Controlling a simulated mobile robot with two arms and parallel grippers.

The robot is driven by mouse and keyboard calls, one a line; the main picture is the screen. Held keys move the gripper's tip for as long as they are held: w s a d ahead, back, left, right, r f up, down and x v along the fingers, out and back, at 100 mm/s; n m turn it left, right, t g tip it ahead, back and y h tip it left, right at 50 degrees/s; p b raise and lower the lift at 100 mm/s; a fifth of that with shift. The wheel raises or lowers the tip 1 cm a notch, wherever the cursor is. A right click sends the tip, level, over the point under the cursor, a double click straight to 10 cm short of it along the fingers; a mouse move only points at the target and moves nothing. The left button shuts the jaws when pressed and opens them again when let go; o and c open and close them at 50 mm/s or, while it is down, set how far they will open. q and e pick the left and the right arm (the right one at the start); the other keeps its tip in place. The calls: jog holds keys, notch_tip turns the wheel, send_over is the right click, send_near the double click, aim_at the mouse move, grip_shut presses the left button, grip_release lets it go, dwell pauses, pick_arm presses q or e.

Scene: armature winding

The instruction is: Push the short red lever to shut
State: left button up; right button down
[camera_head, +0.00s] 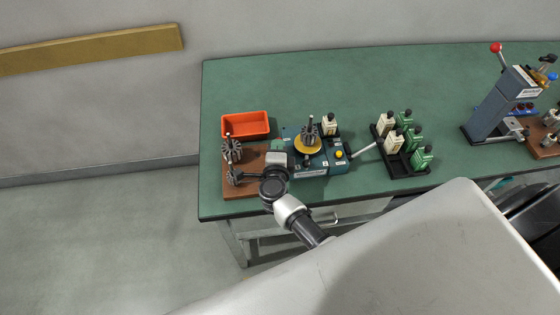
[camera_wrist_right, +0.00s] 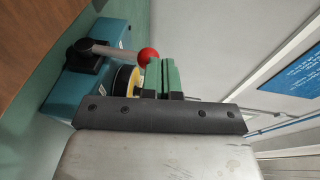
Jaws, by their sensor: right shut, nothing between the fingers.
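The winding machine (camera_head: 313,170) is a blue box with a yellow disc carrying an armature (camera_head: 309,135). In the right wrist view, a short grey lever with a red ball knob (camera_wrist_right: 148,57) reaches across from a black pivot on the blue housing (camera_wrist_right: 69,91). The lever does not show clearly in the head view. My right gripper (camera_head: 278,146) is at the machine's left side. Its green fingers (camera_wrist_right: 165,77) are shut and empty. The red knob is right beside the fingertips; I cannot tell whether they touch. My left gripper is not in view.
An orange bin (camera_head: 245,125) stands behind a brown board (camera_head: 250,187) with armatures at left. A black rack (camera_head: 405,167) of white and green bottles is right of the machine, near its pale handle (camera_head: 364,150). A press (camera_head: 495,105) with a red-knobbed lever stands far right.

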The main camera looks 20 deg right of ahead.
jog(key=shift+w+d+r, duration=0.15)
jog(key=shift+w, duration=0.3)
jog(key=shift+w+d+r, duration=0.1)
jog(key=shift+w, duration=0.35)
jog(key=p+v, duration=0.3)
jog(key=v, duration=0.7)
jog(key=shift+s+a+p, duration=0.2)
jog(key=shift+s+p, duration=0.1)
jog(key=shift+s, duration=0.05)
jog(key=shift+r, duration=0.1)
